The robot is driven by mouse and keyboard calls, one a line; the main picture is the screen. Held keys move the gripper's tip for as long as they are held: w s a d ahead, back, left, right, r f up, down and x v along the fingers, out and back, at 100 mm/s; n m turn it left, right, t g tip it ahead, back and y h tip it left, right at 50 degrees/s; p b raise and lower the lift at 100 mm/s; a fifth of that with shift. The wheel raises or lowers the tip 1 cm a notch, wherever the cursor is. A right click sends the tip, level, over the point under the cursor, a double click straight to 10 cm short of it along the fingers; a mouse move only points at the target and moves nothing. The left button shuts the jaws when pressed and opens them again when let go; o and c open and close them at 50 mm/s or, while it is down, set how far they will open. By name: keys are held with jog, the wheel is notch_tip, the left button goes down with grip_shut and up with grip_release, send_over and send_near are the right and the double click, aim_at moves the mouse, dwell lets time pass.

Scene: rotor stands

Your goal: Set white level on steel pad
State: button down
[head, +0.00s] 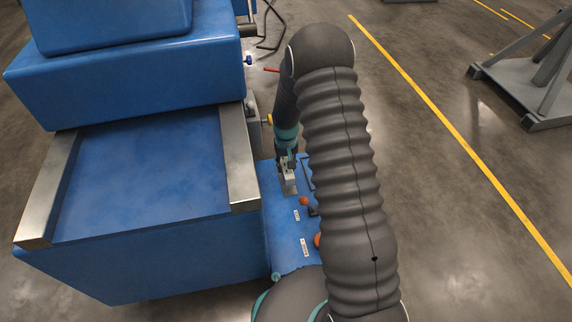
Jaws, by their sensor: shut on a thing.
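My gripper (288,160) points down at the end of my dark arm, just right of the blue machine bed. It is shut on a small pale block, which looks like the white level (290,184). The fingers and arm partly cover it, and it is over the narrow blue panel (281,230); I cannot tell whether it touches the panel. Two bare steel strips lie on the bed: the right one (238,160) is a short way left of my gripper, and the left one (48,190) is across the bed. I cannot tell which is the steel pad.
The panel carries orange knobs (304,201) and small labels (304,247). A large blue housing (140,75) stands behind the bed. A yellow floor line (455,147) runs at right, and a grey stand (540,85) is at the far right. Open floor lies between.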

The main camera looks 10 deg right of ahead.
jog(key=shift+f+b, duration=1.25)
jog(key=shift+f, duration=0.45)
dwell(1.6)
jog(key=c, duration=0.7)
grip_release()
jog(key=shift+r+p, duration=3.7)
jog(key=shift+r, duration=2.8)
